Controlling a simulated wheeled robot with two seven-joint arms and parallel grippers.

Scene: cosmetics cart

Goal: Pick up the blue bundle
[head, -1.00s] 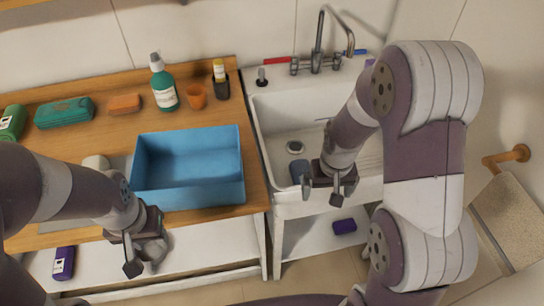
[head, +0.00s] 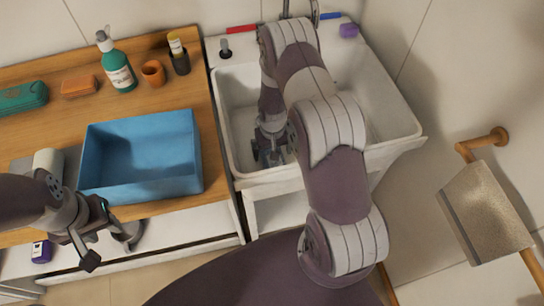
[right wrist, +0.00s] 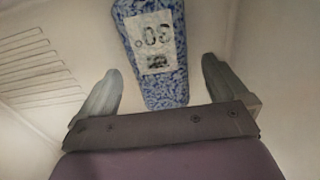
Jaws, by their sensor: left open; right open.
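The blue bundle (right wrist: 155,55) is a blue speckled roll with a white label reading 30° in the right wrist view. It lies on the pale surface between and ahead of the open fingers of my right gripper (right wrist: 155,85). In the head view my right gripper (head: 270,155) is down inside the white sink (head: 400,140), and the bundle is hidden there by the gripper and arm. My left gripper (head: 108,245) is open and empty over the front edge of the wooden counter.
A blue bin (head: 140,185) stands on the wooden counter (head: 190,75) left of the sink. A green bottle (head: 117,68), an orange cup (head: 153,72) and a dark holder (head: 179,62) stand behind it. A purple item (head: 348,30) sits on the sink's back edge.

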